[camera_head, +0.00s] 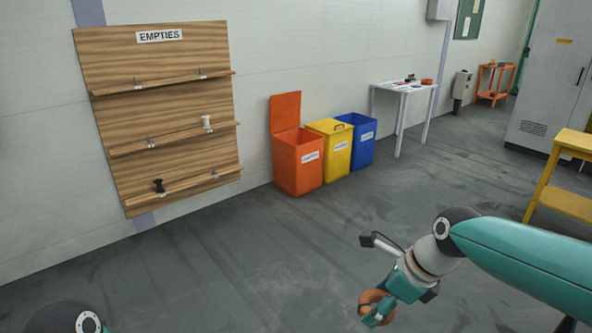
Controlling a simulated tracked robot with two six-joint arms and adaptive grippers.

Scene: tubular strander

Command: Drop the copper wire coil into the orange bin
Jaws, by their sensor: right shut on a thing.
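The orange bin (298,168) stands on the floor against the wall, its lid (285,111) raised and open. It carries a white label too small to read surely. My right gripper (377,308) is at the lower right, shut on the copper wire coil (370,297). The coil is an orange-brown ring, partly hidden by the gripper fingers. The gripper and coil are well in front of the bin and apart from it. Of my left arm only a rounded part shows at the lower left edge; its gripper is out of view.
A wooden EMPTIES rack (165,105) is on the wall at left. A white table (404,88) and yellow steps (562,201) stand farther right. The grey floor before the bins is clear.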

